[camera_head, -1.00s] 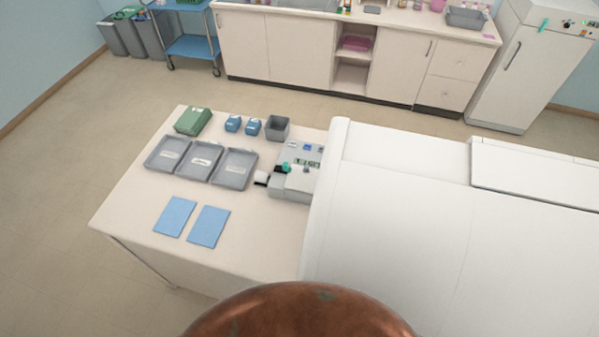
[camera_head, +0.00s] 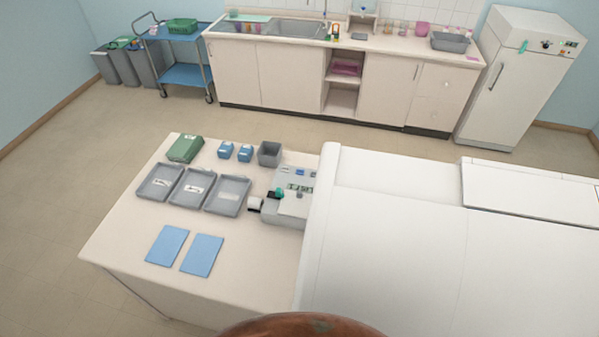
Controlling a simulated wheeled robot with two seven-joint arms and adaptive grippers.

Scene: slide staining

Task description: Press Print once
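A small grey machine (camera_head: 284,208) with a display, a blue key and a green part on top stands on the table, against the left side of a large white machine. It looks like a label printer, with a white piece at its left side. Its key labels are too small to read, so I cannot tell which key is Print. Neither of my grippers shows in this view.
The white machine (camera_head: 400,240) fills the table's right side. Three grey trays (camera_head: 228,209), two blue mats (camera_head: 202,256), a green box (camera_head: 185,148), two small blue boxes (camera_head: 226,150) and a grey bin (camera_head: 270,154) share the table (camera_head: 130,260). The table's front left is bare.

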